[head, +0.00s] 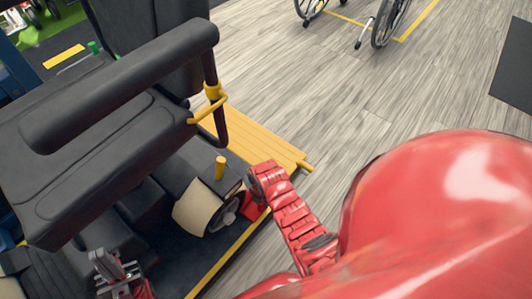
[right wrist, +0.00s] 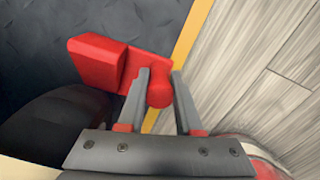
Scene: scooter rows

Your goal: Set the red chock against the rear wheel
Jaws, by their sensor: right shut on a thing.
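The red chock (right wrist: 108,66) is a block with a flat base and a round knob. In the right wrist view my right gripper (right wrist: 160,88) is shut on the knob, over dark ribbed floor beside a yellow edge. In the head view the chock (head: 254,208) shows partly behind my red right arm, close beside the rear wheel (head: 229,217) of a black scooter. A dark rounded shape, apparently the tyre, lies left of the chock in the wrist view. I cannot tell whether they touch. My left gripper (head: 118,274) is low at the left; its jaw gap is unclear.
The scooter's black seat and armrest (head: 125,85) overhang the wheel area. Wheelchairs (head: 385,20) stand at the back. Grey plank floor between is clear.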

